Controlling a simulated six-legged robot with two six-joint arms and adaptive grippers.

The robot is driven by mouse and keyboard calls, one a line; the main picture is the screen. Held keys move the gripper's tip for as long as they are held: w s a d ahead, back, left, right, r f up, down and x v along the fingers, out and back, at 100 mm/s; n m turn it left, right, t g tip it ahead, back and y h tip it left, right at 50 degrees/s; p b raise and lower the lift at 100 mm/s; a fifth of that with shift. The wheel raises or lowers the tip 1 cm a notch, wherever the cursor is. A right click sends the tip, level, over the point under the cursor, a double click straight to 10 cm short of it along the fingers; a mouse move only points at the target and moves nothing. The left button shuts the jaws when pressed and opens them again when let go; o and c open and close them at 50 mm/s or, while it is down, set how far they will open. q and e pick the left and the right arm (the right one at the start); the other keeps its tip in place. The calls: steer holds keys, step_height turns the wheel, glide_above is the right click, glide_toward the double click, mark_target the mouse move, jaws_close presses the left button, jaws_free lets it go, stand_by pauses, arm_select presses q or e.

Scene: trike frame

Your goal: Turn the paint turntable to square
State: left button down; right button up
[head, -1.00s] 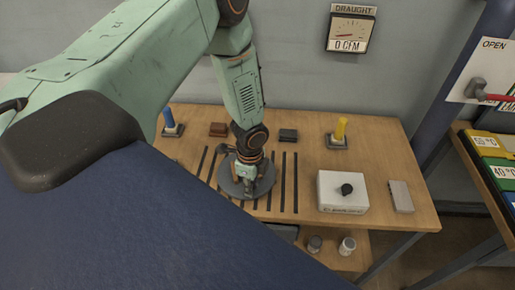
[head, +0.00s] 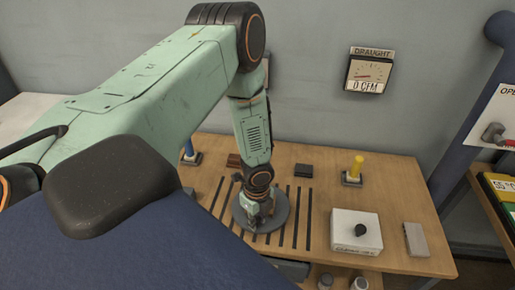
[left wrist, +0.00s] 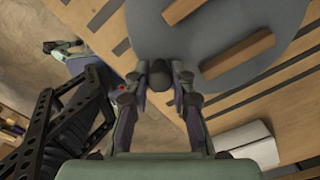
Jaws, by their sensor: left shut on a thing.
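The paint turntable is a flat grey disc (head: 278,217) on the slatted part of the wooden bench in the head view. It also fills the upper right of the left wrist view (left wrist: 215,65), with two brown wooden bars (left wrist: 238,55) on it, slanted in that view. My left gripper (head: 258,212) reaches down over the disc. In the left wrist view its fingers (left wrist: 158,92) are closed around a dark round knob (left wrist: 157,72) at the disc's near edge. The arm and gripper hide part of the disc in the head view. My right gripper does not show.
A white box with a black knob (head: 345,228) and a grey block (head: 415,238) stand at the bench's right. A yellow-handled piece (head: 354,170) and a dark block (head: 304,170) are at the back. A draught gauge (head: 369,71) hangs on the wall, reading 0 CFM.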

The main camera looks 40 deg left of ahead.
arm_select(q)
steer(key=c, duration=1.1)
jaws_free()
steer(key=shift+c, duration=0.2)
step_height(320, 180, up, 12)
